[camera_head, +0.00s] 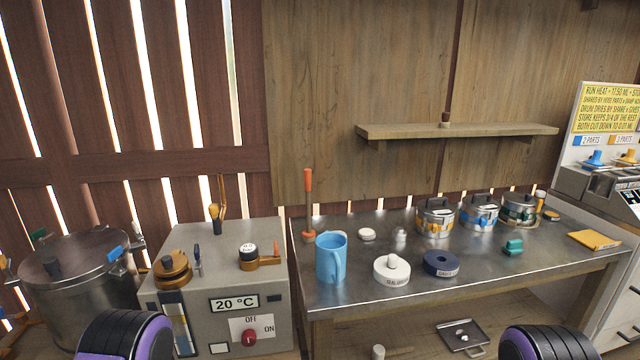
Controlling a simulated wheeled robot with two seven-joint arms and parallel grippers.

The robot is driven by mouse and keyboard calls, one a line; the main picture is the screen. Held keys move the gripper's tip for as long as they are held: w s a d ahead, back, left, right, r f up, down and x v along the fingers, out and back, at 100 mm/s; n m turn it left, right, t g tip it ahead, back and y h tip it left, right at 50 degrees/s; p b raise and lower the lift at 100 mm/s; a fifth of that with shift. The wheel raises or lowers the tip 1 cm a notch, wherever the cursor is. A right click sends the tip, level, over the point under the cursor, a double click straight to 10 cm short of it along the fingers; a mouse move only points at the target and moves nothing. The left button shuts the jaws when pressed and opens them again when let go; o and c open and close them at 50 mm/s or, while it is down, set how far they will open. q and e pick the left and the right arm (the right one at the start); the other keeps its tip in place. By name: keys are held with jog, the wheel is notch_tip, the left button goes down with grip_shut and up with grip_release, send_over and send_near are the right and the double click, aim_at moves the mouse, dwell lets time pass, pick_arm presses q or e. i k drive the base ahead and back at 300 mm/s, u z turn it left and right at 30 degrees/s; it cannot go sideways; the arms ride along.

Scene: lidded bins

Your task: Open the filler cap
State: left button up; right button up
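A grey machine (222,320) stands left of the table, with a "20 °C" display and a red knob beside OFF and ON marks. On its top left sits a round copper-coloured cap (172,268) with a knob, seated flat. At its top right is a black-and-white round piece (248,252) on a brass-coloured base with an orange handle. No label shows which of these is the filler cap. Two black-and-purple parts of my arms show at the bottom edge. Neither of my grippers is in view.
The metal table (350,287) holds a blue jug (331,257), a white lidded disc (392,270), a dark blue ring (441,263) and several lidded pots. A large steel drum (80,290) stands at the left. A wooden shelf (460,131) hangs above the table.

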aim_at(173, 264)
jog(key=k, duration=0.5)
jog(key=u, duration=1.85)
jog(key=i, duration=1.1)
jog(key=z, duration=0.75)
